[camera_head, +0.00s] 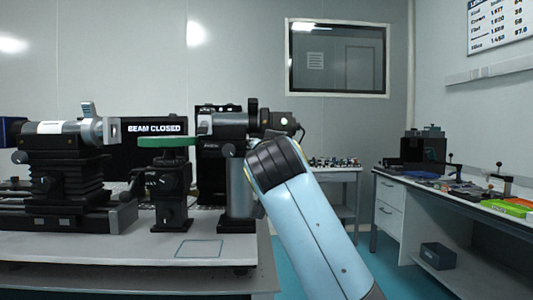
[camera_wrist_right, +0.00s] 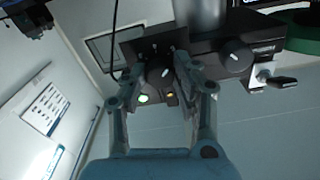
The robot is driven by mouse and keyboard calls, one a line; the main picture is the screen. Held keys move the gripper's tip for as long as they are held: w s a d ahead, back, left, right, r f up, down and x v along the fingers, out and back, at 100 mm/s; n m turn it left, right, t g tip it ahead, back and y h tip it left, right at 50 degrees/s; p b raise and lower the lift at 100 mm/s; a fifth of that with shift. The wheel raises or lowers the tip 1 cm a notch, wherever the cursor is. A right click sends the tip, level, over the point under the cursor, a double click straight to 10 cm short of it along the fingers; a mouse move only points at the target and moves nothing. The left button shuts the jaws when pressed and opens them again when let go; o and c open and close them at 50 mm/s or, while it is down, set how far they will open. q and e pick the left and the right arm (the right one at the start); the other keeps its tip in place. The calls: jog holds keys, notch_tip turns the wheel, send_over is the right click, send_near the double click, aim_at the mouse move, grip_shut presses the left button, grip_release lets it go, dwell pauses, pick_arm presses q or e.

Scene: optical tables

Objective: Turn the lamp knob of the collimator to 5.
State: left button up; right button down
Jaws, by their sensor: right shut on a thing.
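In the head view the collimator (camera_head: 231,124) is a dark grey barrel on a post at the middle of the table, with a green light at its right end. In the right wrist view its black end (camera_wrist_right: 145,48) carries a dark knob (camera_wrist_right: 157,74), with a green and a yellow light below it. My right gripper (camera_wrist_right: 158,70) is shut on this knob, one finger on each side. The knob's scale and pointer cannot be read. In the head view my blue right arm hides the fingers and the knob. My left gripper is not in view.
A "BEAM CLOSED" screen (camera_head: 158,128) stands behind a green disc (camera_head: 166,142) on a mount. Another instrument (camera_head: 66,135) stands at left. In the wrist view a second knob (camera_wrist_right: 236,56) and a lever (camera_wrist_right: 281,82) sit nearby. A side bench (camera_head: 457,197) stands at right.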

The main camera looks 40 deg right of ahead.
jog(key=c, duration=1)
grip_release()
jog(key=shift+f, duration=0.15)
notch_tip(320, 180, up, 10)
